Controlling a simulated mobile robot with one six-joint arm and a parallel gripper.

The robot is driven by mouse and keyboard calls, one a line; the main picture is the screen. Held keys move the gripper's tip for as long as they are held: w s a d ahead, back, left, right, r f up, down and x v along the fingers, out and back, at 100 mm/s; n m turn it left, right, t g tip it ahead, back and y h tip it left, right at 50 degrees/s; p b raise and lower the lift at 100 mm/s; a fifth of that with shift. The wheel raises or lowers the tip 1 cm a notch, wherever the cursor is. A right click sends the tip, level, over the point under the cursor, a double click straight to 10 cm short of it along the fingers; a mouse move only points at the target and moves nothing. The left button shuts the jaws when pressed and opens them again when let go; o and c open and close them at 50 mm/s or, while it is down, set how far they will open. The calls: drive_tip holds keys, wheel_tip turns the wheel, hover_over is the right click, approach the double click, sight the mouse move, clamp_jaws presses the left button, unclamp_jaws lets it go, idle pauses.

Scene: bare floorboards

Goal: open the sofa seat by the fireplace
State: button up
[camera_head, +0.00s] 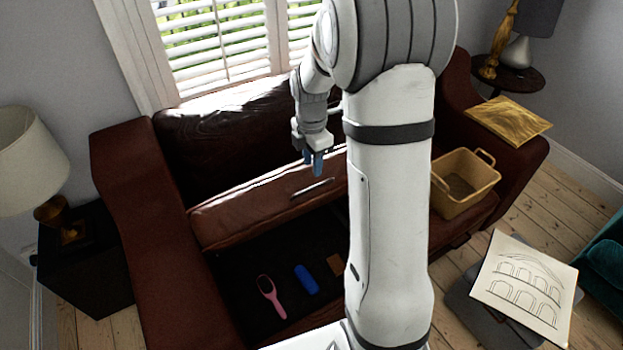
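The dark red-brown leather sofa (166,240) stands below the window. Its left seat panel (240,213) is raised and tilted back, so the dark storage space under it shows. A thin metal handle (311,187) is on the raised panel. My gripper (313,166), with blue fingers pointing down, is just above and behind the handle in the picture and looks apart from it. Nothing shows between the fingers; the gap between them is too small to judge. My arm hides the right end of the panel. No fireplace is in view.
In the storage space lie a pink brush (270,296), a blue object (306,279) and a small brown item (335,264). A tan basket (465,184) sits on the right seat. A lamp (30,160) stands left, and a drawing (524,283) lies front right.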

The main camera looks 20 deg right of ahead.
sight(313, 187)
drive_tip(key=f, duration=0.7)
drive_tip(key=shift+s+f+p, duration=0.15)
drive_tip(key=shift+s+p, duration=0.05)
drive_tip(key=shift+p, duration=0.2)
clamp_jaws()
